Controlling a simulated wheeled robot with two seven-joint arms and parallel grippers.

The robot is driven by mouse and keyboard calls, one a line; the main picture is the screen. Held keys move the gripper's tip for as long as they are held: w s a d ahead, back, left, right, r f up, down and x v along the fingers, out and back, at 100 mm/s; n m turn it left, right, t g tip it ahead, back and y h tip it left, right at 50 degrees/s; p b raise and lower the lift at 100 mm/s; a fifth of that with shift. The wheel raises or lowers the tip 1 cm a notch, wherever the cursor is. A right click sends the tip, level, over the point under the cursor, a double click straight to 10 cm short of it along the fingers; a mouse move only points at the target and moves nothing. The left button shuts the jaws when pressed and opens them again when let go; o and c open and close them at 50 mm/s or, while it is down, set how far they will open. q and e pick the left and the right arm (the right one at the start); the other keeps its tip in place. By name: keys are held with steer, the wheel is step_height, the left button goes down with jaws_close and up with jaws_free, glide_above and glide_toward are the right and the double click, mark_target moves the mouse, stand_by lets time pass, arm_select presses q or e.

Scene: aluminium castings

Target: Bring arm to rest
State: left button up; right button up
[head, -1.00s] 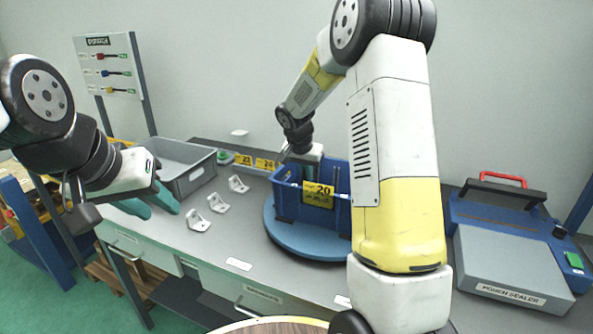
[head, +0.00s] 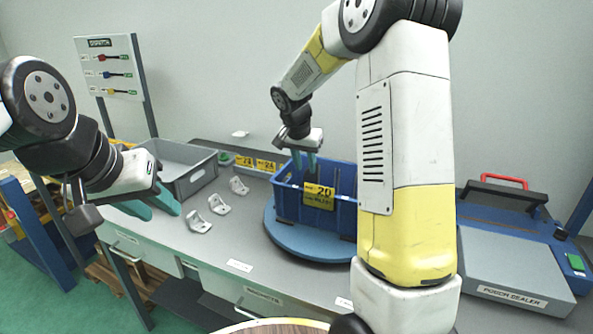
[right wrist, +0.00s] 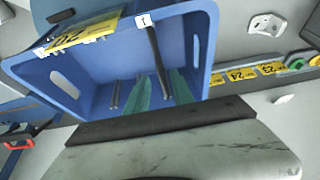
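My right gripper (head: 303,165) is over the blue bin (head: 288,203), fingers pointing down at its opening. The bin has a yellow "20" label and stands on a round blue turntable (head: 290,240). My left gripper (head: 150,203) is open and empty at the left, in front of the grey tray. Part of the bin is hidden behind my right arm.
Three white brackets (head: 218,204) lie on the grey table between the grey tray (head: 200,178) and the turntable. A pouch sealer (head: 510,265) stands at the right. Yellow number labels (head: 265,165) line the back.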

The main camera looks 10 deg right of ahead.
steer(key=shift+v, duration=0.75)
